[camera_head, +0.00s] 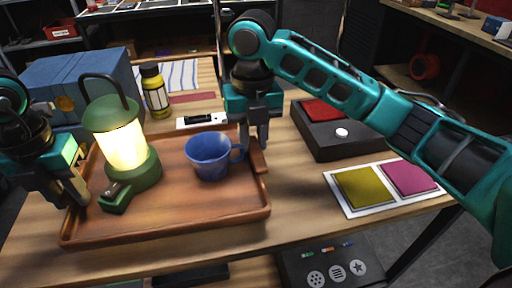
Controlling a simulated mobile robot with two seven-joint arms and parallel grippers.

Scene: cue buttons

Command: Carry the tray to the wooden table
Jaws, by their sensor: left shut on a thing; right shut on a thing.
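The brown tray (180,220) is on or just above the wooden table (290,220) in front of me; I cannot tell if it touches. On it stand a lit green lantern (122,145), a blue mug (208,157) and a small dark green object (115,198). My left gripper (80,200) is shut on the tray's left rim. My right gripper (260,145) is shut on the tray's right rim, beside the mug's handle.
A black box with a red pad and white button (342,133) sits right of the tray. A card with yellow and pink squares (385,187) lies nearer. Behind the tray are a yellow bottle (155,92), a blue box (80,80) and a striped cloth (182,75). Shelves stand behind.

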